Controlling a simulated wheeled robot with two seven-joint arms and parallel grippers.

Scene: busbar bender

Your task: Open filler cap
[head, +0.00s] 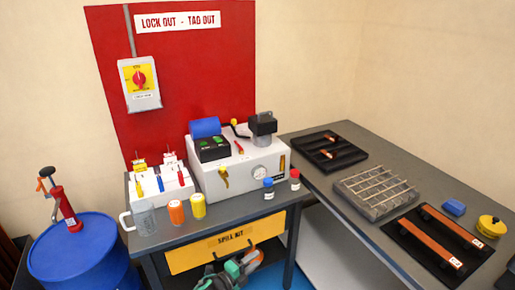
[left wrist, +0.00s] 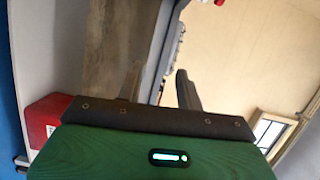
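The white hydraulic unit (head: 215,182) stands on the middle bench with a gauge on its front. I cannot tell which part is the filler cap. My left gripper (left wrist: 160,85) shows in the left wrist view with its fingers apart and nothing between them. It is away from the unit. My right gripper is not clearly in view.
Several bottles stand along the bench front, including an orange one (head: 176,212) and a yellow one (head: 198,206). A blue drum (head: 75,255) stands left. The right bench (head: 385,160) holds trays and bars. A green and orange object (head: 237,268) shows below the yellow drawer.

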